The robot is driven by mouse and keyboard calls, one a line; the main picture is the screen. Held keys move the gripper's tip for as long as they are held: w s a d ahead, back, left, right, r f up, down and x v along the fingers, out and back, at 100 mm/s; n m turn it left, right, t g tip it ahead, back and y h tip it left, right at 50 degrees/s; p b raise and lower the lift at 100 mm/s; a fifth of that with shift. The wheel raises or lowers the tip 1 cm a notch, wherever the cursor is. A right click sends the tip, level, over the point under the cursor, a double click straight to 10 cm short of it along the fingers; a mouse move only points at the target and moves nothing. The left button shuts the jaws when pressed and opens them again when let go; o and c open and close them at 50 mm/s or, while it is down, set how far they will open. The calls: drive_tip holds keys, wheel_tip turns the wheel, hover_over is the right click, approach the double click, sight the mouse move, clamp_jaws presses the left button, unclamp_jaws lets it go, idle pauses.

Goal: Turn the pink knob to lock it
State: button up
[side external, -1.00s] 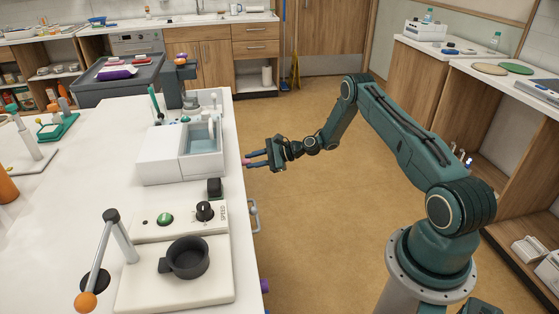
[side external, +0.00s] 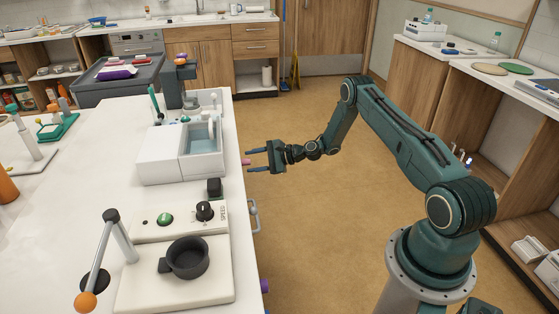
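The pink knob (side external: 246,162) sticks out from the counter's right side, level with the basin unit. It is small, and its turned position cannot be told. My gripper (side external: 249,161) is open at the counter's right edge. Its two dark fingers point left toward the knob, one on the far side and one on the near side of the knob's line. A gap shows between each finger and the knob. Nothing shows in the grip.
A grey handle (side external: 254,215) and a purple knob (side external: 265,286) also stick out from the counter's side, nearer the camera. The white basin unit (side external: 160,157) stands on the counter (side external: 85,185) beside my gripper. The floor to the right is clear.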

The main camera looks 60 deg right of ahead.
idle(0.3)
drive_tip(key=v, duration=1.3)
drive_tip(key=shift+s+d, duration=0.2)
drive_tip(key=shift+s, duration=0.15)
drive_tip(key=shift+r, duration=0.1)
drive_tip(key=s+a+r+n+g+h, duration=0.15)
drive_tip(key=a+r+n+g, duration=0.25)
drive_tip(key=a+r+n, duration=0.45)
drive_tip(key=s+a+r+n+g+h, duration=0.1)
drive_tip(key=s+a+r+n+g, duration=0.3)
drive_tip(key=a+r, duration=0.65)
drive_tip(key=s+a+r+n+h, duration=0.2)
drive_tip(key=s+r+n, duration=0.2)
drive_tip(key=s, duration=0.7)
drive_tip(key=s+a+r+n+h, duration=0.2)
drive_tip(key=s+r, duration=0.5)
drive_tip(key=s, duration=0.5)
drive_tip(key=shift+a+n+t, duration=0.3)
drive_tip(key=shift+a+n, duration=0.3)
drive_tip(key=shift+n, duration=0.55)
